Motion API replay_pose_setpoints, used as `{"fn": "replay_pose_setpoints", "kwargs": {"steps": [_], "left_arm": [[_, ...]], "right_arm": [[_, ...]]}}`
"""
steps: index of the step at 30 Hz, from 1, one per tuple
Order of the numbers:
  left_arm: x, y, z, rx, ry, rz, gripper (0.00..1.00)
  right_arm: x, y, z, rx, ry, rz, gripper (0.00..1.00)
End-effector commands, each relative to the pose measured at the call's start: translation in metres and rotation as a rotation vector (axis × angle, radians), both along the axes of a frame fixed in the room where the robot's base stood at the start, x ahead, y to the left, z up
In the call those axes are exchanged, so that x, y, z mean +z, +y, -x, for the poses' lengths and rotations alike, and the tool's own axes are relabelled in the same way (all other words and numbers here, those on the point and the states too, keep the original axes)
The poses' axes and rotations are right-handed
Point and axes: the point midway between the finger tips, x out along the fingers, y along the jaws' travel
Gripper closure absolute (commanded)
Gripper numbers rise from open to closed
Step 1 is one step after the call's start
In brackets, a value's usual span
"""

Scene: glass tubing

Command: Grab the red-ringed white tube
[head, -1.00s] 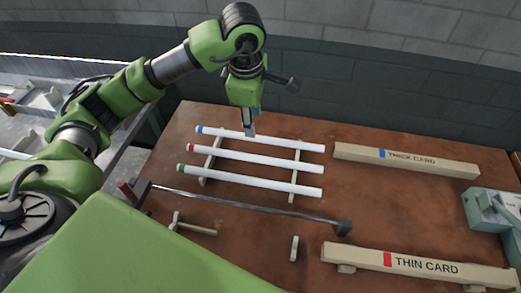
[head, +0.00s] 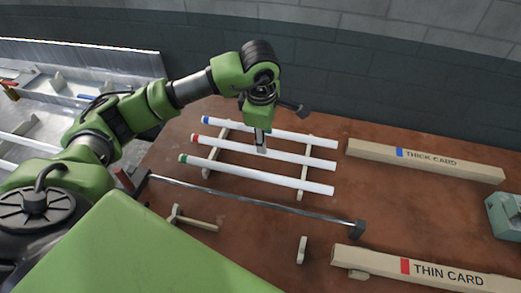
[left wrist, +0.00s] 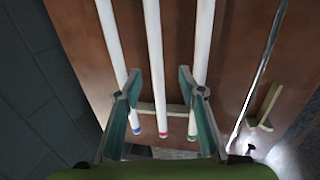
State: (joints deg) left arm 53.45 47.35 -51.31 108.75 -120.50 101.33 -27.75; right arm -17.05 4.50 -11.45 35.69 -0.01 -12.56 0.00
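The red-ringed white tube (head: 302,159) is the middle one of three parallel white tubes lying across two rack bars. The blue-ringed tube (head: 300,137) lies behind it and the green-ringed tube (head: 300,182) in front. My left gripper (head: 261,149) points down at the middle tube, its fingertips overlapping it in the head view. In the left wrist view, the gripper (left wrist: 158,78) is open, with the red-ringed tube (left wrist: 155,50) running between its fingers. The blue-ringed tube (left wrist: 112,40) and green-ringed tube (left wrist: 203,40) pass near the left and right fingers. Contact cannot be told. My right gripper is out of view.
A metal rod (head: 250,203) with dark ends lies in front of the tubes. Beams marked THICK CARD (head: 450,168) and THIN CARD (head: 375,264) lie to the right. A wooden T-shaped piece (head: 193,219) and a small block (head: 302,250) sit in front. A brick wall stands behind.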

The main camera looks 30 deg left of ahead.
Motion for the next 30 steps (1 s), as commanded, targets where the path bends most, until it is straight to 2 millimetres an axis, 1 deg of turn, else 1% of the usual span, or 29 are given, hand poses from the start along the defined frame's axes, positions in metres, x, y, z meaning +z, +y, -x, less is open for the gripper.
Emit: {"fn": "replay_pose_setpoints", "kwargs": {"steps": [1, 3, 6, 11, 16, 18, 20, 24, 29, 30], "left_arm": [[-0.008, 0.001, 0.0, 0.001, 0.005, 0.0, 0.63], [-0.019, 0.001, -0.003, 0.001, 0.003, 0.001, 0.63], [-0.029, 0.001, -0.006, 0.0, 0.001, 0.0, 0.63], [-0.037, 0.001, -0.009, 0.001, 0.003, 0.001, 0.63], [-0.059, 0.002, -0.018, 0.001, 0.005, 0.001, 0.63], [-0.07, 0.003, -0.021, 0.001, 0.003, 0.001, 0.63], [-0.077, 0.004, -0.022, 0.001, 0.003, 0.0, 0.63], [-0.083, 0.004, -0.024, 0.0, -0.001, 0.0, 0.63], [-0.083, 0.004, -0.024, 0.0, -0.001, 0.0, 0.63], [-0.083, 0.004, -0.024, 0.0, -0.001, 0.0, 0.74]], "right_arm": [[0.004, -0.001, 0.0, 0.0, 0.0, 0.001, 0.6], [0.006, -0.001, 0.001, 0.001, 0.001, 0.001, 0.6], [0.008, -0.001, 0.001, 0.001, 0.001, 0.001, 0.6], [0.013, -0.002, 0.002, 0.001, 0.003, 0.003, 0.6], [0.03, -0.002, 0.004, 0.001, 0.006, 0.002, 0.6], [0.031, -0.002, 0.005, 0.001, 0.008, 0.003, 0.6], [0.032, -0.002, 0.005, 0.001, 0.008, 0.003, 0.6], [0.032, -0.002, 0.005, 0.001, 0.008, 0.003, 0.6], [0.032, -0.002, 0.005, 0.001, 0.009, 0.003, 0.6], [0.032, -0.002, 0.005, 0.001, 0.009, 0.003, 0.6]]}}
